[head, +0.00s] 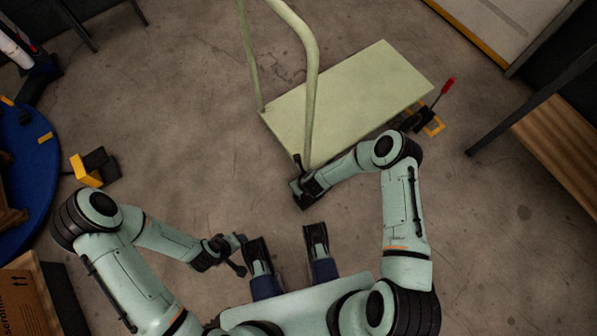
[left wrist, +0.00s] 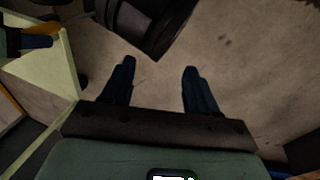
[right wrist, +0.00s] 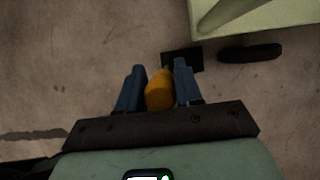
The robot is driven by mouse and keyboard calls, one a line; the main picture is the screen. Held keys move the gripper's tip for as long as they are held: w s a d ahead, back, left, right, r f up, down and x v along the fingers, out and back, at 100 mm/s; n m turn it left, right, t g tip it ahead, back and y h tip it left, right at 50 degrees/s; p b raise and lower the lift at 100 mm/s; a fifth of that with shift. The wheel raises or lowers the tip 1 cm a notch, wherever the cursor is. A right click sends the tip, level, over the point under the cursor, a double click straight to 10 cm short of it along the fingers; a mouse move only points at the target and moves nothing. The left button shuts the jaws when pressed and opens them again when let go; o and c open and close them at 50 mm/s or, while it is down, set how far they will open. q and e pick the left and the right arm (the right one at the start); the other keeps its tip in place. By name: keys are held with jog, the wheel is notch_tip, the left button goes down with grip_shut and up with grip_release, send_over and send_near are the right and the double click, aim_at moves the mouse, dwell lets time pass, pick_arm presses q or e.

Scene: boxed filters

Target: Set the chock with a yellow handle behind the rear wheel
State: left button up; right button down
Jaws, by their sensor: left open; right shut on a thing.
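My right gripper (right wrist: 160,88) is shut on the yellow handle (right wrist: 160,92) of the chock. The chock's black body (right wrist: 183,60) shows just beyond the fingers, close to a black wheel (right wrist: 250,53) of the cart. I cannot tell whether the chock touches the floor. In the head view my right gripper (head: 303,187) is low at the near corner of the pale green platform cart (head: 350,95), where the arm hides most of the chock. My left gripper (head: 236,254) is open and empty in front of my base; its spread fingers show in the left wrist view (left wrist: 160,85).
A black chock-like piece with a red handle (head: 447,87) and a yellow frame (head: 438,128) lie by the cart's right side. The floor between is clear.

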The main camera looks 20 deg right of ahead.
jog(key=shift+w+f+b, duration=0.1)
jog(key=shift+f+b, duration=0.6)
jog(key=shift+f, duration=0.4)
pick_arm(q)
jog(key=shift+t, duration=0.5)
jog(key=shift+w+a+f+b, duration=0.1)
jog(key=shift+w+a+f, duration=0.25)
jog(key=shift+w, duration=0.25)
jog(key=shift+w+a+f+b, duration=0.1)
jog(key=shift+w+a+f, duration=0.15)
jog(key=shift+w+f, duration=0.25)
jog(key=shift+w+a+f+b, duration=0.1)
jog(key=shift+w+a+f, duration=0.2)
jog(key=shift+w, duration=0.35)
pick_arm(e)
jog(key=w+d, duration=0.2)
jog(key=d, duration=0.4)
pick_arm(q)
jog(key=shift+y, duration=0.3)
pick_arm(e)
jog(key=shift+w+d, duration=0.1)
jog(key=shift+w, duration=0.05)
jog(key=c, duration=0.7)
grip_release()
jog(key=shift+o, duration=0.2)
jog(key=shift+f, duration=0.1)
